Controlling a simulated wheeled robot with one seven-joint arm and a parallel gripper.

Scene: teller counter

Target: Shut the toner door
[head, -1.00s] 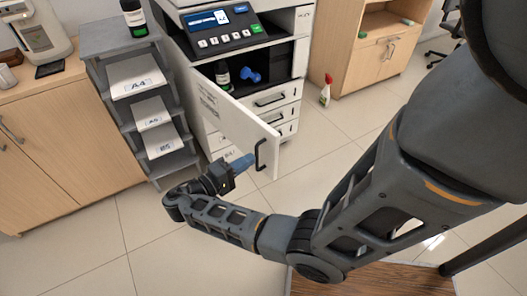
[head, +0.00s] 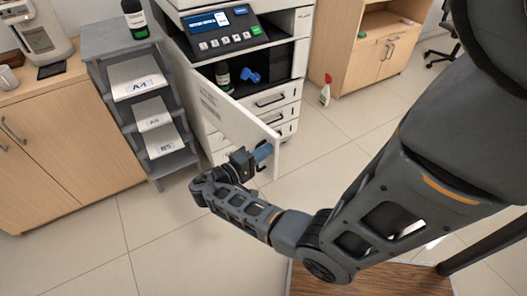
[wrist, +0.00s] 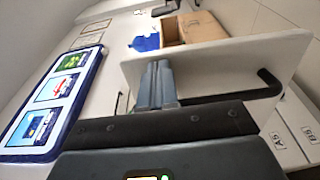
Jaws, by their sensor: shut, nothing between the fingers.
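The toner door (head: 228,112) is a white panel standing open from the grey and white copier (head: 172,37), swung out towards me. The dark opening behind it shows a black bottle (head: 223,77) and a blue object (head: 250,75). My gripper (head: 264,152) is shut and empty, with blue fingertips at the door's free end by its black handle, which it partly hides. In the wrist view the shut fingers (wrist: 157,84) overlap the door (wrist: 215,62), left of the handle (wrist: 266,88). I cannot tell whether they touch it.
A grey shelf rack with paper stacks (head: 137,78) stands left of the copier, next to a wooden cabinet (head: 60,150). A spray bottle (head: 325,92) stands on the floor to the right.

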